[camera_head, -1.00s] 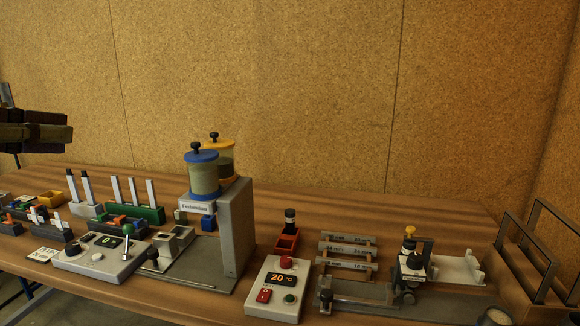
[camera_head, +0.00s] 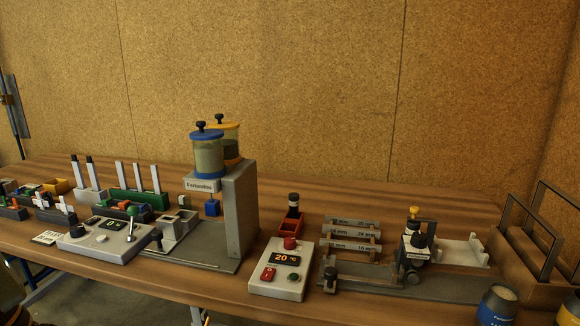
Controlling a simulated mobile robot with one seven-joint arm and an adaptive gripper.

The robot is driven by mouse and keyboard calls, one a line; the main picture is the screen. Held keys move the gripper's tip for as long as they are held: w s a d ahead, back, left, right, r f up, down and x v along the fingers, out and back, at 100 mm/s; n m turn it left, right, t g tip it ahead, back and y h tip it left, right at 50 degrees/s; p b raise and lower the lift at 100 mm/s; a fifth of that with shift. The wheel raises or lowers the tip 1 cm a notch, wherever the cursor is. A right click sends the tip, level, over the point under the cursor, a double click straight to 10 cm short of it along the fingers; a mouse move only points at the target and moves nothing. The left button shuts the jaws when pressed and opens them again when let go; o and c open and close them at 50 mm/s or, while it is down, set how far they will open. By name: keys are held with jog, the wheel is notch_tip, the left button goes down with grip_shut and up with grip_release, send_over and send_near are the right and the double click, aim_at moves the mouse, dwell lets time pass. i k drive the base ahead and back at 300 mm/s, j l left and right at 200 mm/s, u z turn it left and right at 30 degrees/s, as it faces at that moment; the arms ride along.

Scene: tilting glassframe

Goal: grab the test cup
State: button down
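A blue cup (camera_head: 496,308) with a pale top and a label stands at the bottom right, cut by the picture's lower edge. It may be the test cup, but its label is too small to read. My gripper does not show clearly; only a dark piece, possibly part of my arm, shows in the bottom left corner. No gripper is near either blue thing.
The wooden bench holds a hopper stand (camera_head: 240,205), a control box with a lever (camera_head: 107,239), a 20 °C box (camera_head: 283,268), a rack of labelled bars (camera_head: 351,234) and a clamp fixture (camera_head: 418,244). A wooden holder with dark frames (camera_head: 540,262) stands at right.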

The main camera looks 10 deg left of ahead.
aim_at(184, 198)
jog(key=i+j+u, duration=0.1)
jog(key=u, duration=1.25)
jog(key=i+l, duration=0.1)
jog(key=i, duration=0.55)
jog(key=i+l+u, duration=0.1)
jog(key=i, duration=0.55)
